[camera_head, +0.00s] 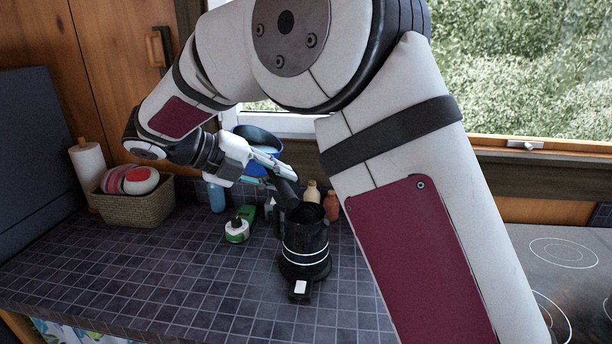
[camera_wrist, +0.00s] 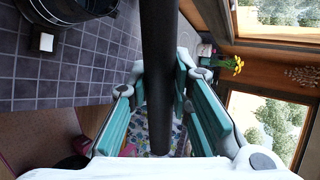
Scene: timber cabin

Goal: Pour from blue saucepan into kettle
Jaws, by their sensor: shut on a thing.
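The blue saucepan (camera_head: 262,163) has a dark rim and a blue outside. It is held in the air behind my gripper (camera_head: 272,170), above the counter and up and left of the kettle. My gripper is shut on its dark handle, which also shows between the teal fingers in the wrist view (camera_wrist: 158,80). The black kettle (camera_head: 305,244) stands upright on the tiled counter, with its top open and a pale ring around its body. Its dark side and base also show at the top left of the wrist view (camera_wrist: 70,8). The saucepan's contents are not clear.
A wicker basket (camera_head: 135,208) with red and white items and a paper towel roll (camera_head: 86,165) stand at the left. A stovetop (camera_head: 560,270) lies at right.

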